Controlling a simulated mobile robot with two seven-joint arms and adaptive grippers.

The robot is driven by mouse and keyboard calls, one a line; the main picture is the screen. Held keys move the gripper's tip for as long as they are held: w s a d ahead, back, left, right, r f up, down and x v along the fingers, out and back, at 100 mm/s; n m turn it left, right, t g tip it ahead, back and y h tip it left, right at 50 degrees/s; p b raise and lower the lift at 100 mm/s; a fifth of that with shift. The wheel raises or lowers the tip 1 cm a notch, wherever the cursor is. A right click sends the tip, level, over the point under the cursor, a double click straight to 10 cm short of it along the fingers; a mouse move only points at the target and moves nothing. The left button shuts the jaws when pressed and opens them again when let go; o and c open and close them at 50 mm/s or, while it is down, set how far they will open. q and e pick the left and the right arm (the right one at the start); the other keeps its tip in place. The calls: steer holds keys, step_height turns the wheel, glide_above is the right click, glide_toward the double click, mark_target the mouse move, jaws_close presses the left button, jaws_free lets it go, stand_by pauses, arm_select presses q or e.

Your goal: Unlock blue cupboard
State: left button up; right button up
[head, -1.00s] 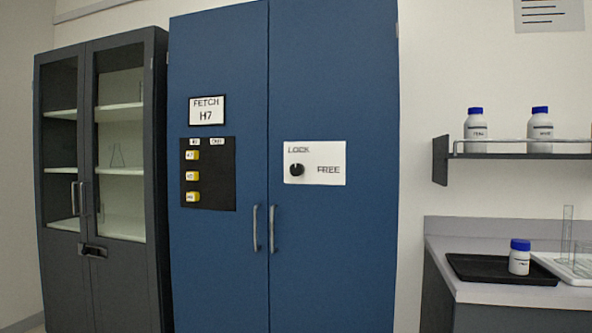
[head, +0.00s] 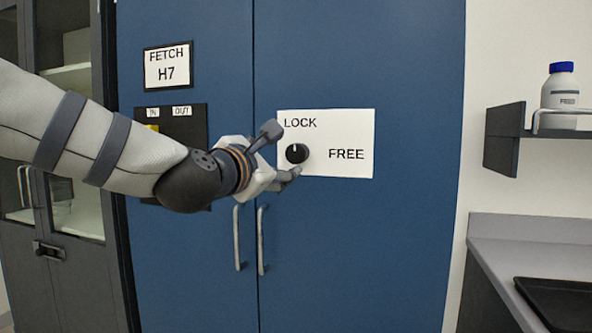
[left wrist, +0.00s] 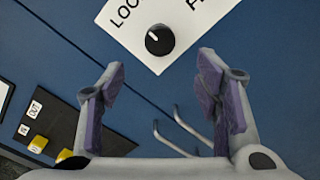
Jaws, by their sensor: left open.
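The blue cupboard (head: 360,240) fills the middle of the head view, both doors shut. A white plate (head: 345,120) on its right door reads LOCK at the top and FREE at the right. A round black knob (head: 297,153) sits on it, its white mark pointing up toward LOCK. In the left wrist view the knob (left wrist: 159,40) is ahead, beyond the fingertips. My left gripper (head: 282,152) is open and empty, just left of the knob in the head view, with its fingers pointing toward the plate. I see no contact with the knob. My right gripper is out of view.
Two vertical door handles (head: 262,240) are below the gripper. A black key panel (head: 180,120) and a FETCH H7 sign (head: 168,66) are on the left door. A grey glass-doored cabinet (head: 110,270) stands left. A shelf (head: 506,138) and counter (head: 520,236) are at right.

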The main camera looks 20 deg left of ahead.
mark_target(294, 154)
arm_select(q)
steer(key=w, duration=0.7)
steer(key=w+d, duration=0.1)
steer(key=w, duration=0.3)
steer(key=shift+w+r, duration=0.15)
steer(key=shift+a, duration=0.1)
steer(key=c, duration=1.2)
